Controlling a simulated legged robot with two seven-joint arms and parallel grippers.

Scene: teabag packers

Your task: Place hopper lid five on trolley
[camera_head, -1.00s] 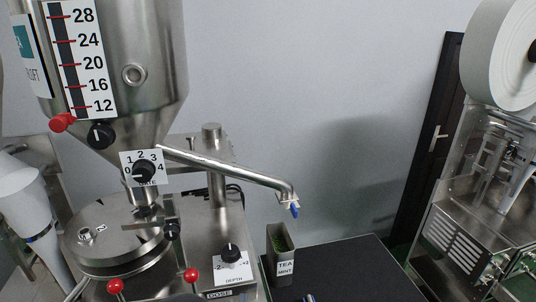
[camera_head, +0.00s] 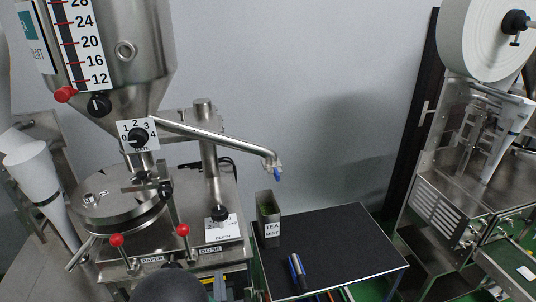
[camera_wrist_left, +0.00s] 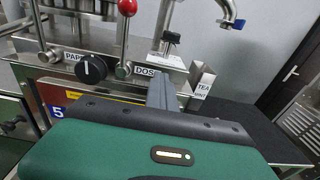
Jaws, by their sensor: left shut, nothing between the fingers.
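The trolley (camera_head: 345,250) is a low table with a dark top, right of the steel filling machine. I see no lid clearly marked five. The hopper (camera_head: 125,55) is cut off at the top, so its upper opening is hidden. My left gripper (camera_head: 217,285) is low at the bottom edge in front of the machine, partly cut off. In the left wrist view its grey fingers (camera_wrist_left: 162,92) are closed and empty, below the DOSE label.
A TEA MINT tin (camera_head: 268,220) stands at the trolley's back left corner. Blue and grey pen-like items (camera_head: 297,270) lie near its left edge. A steel spout arm (camera_head: 225,142) and red-knobbed levers (camera_head: 182,230) stick out. A roll machine (camera_head: 470,190) stands right.

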